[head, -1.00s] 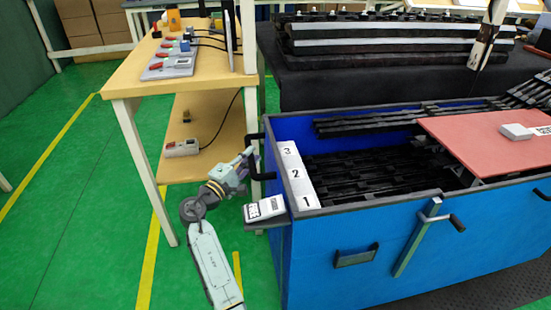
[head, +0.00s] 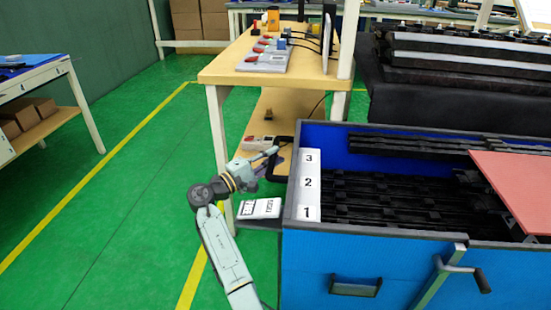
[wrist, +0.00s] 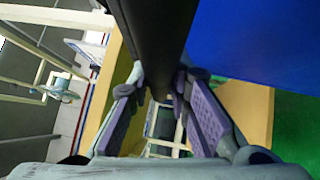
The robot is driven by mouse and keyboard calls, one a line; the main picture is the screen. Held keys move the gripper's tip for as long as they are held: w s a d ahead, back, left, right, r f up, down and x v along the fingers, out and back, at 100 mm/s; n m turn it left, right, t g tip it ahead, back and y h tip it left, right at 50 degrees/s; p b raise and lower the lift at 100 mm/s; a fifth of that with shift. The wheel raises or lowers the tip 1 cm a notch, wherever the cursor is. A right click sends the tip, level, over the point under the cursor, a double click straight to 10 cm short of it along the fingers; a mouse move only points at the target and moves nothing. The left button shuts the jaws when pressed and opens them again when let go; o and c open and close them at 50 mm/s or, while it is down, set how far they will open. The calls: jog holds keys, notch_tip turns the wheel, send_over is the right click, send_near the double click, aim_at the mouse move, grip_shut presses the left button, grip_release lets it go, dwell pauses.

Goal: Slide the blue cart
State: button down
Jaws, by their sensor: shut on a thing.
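The blue cart (head: 360,262) stands at the right in the head view, a deep open box with black parts inside. Its left end has a black handle (head: 281,168), partly hidden by my gripper. My gripper (head: 272,156) is at that handle, left of the cart's rim. In the wrist view, my gripper (wrist: 160,88) has its purple-padded fingers on either side of the black handle bar (wrist: 152,35), shut on it. The cart's blue wall (wrist: 250,40) is just right of the bar.
A wooden workbench (head: 222,70) stands behind the cart's left end, close to it. A black-draped table (head: 400,107) is behind the cart. Another table (head: 35,75) is at far left. Green floor (head: 120,200) is open left of my arm.

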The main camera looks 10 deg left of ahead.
jog(key=shift+w+d+r, duration=0.15)
jog(key=shift+d+r, duration=0.15)
jog(key=shift+d, duration=0.05)
jog(key=c, duration=1.7)
grip_release()
jog(key=shift+f, duration=0.1)
jog(key=shift+o, duration=1.1)
jog(key=shift+a+f, duration=0.1)
jog(key=v, duration=1.2)
